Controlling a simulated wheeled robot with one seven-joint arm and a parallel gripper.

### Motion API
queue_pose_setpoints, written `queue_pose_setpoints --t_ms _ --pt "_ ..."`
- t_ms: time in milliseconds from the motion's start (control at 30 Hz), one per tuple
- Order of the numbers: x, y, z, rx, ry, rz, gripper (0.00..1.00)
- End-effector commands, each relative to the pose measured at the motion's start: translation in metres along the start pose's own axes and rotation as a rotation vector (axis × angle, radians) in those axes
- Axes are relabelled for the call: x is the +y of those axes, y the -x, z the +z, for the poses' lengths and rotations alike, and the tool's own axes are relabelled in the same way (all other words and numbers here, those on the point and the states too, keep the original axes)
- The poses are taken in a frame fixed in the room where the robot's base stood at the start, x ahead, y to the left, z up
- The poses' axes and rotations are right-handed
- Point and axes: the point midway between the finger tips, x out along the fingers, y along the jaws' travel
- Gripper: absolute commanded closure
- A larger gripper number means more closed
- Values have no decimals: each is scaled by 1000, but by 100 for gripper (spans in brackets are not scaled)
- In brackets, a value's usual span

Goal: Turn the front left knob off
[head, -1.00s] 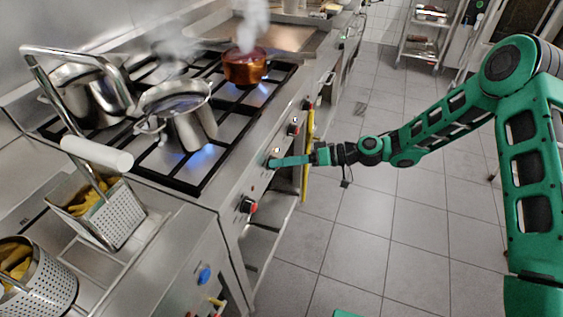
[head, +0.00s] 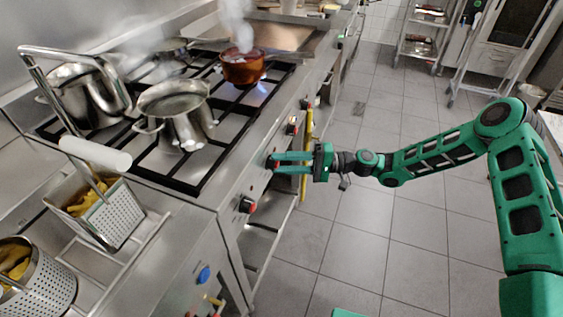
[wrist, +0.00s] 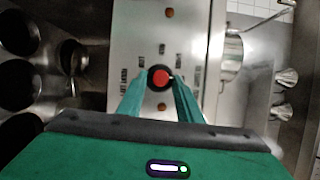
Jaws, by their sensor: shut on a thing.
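The steel cooktop (head: 226,131) stands on the left in the head view, with several knobs along its front panel. My gripper (head: 279,162) is at the panel, with its two green fingers, one above the other, shut on a black knob with a red face (head: 272,162). In the wrist view the same knob (wrist: 160,78) is between the fingertips, and a small white mark shows at its edge. A steel pot (head: 176,106) stands on the near burner, with no blue flame seen under it. An orange-copper pot (head: 243,69) steams farther back over a blue flame.
Another knob (head: 247,205) is nearer on the panel and one (head: 292,127) farther along. A yellow bar (head: 309,128) hangs beside the panel. Fryer baskets (head: 108,216) stand at the lower left. The tiled floor (head: 365,230) right of the cooktop is clear.

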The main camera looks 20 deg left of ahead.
Motion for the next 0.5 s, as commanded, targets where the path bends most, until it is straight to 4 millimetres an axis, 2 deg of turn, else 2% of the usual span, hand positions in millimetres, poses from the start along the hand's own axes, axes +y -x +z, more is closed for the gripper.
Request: queue_pose_setpoints --t_ms 33,500 --pt "5 4 -4 12 -26 -2 90" --pt "6 4 -4 12 -145 -51 90"
